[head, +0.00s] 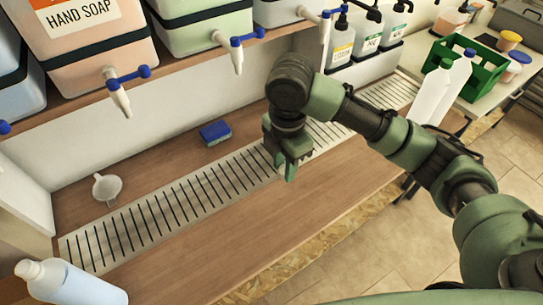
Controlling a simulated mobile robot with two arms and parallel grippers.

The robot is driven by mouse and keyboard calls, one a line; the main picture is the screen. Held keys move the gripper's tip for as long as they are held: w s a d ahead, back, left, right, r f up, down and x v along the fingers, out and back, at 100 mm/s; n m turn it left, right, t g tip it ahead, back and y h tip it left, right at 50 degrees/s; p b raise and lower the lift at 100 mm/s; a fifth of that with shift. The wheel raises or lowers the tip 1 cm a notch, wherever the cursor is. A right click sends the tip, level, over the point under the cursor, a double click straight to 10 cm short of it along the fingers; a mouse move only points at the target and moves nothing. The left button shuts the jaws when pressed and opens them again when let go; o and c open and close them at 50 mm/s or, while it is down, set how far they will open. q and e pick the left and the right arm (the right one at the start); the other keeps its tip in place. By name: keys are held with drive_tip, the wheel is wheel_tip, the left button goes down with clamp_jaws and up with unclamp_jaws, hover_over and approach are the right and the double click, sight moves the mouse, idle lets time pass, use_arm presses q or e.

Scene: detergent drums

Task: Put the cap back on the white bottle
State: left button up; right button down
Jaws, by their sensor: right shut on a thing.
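I cannot make out whether this is the cap. My left gripper is not in view.
Drums with blue-handled taps (128,76) overhang the counter from a shelf. A blue sponge (215,132) and white funnel (106,187) lie at the back. The green crate (480,73) and pump bottles (341,47) are at the upper right. The front counter (235,235) is clear.

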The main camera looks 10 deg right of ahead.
drive_tip(key=shift+s+d+r+m, duration=0.1)
drive_tip(key=shift+s+d+m, duration=0.15)
drive_tip(key=shift+m, duration=0.55)
drive_tip(key=s+d+r+m, duration=0.1)
drive_tip(key=s+d+m, duration=0.1)
drive_tip(key=m, duration=0.8)
drive_tip(key=s+d+r+m, duration=0.2)
drive_tip(key=s+m, duration=0.3)
drive_tip(key=m, duration=0.5)
drive_tip(key=shift+s+d, duration=0.3)
drive_tip(key=shift+d, duration=0.45)
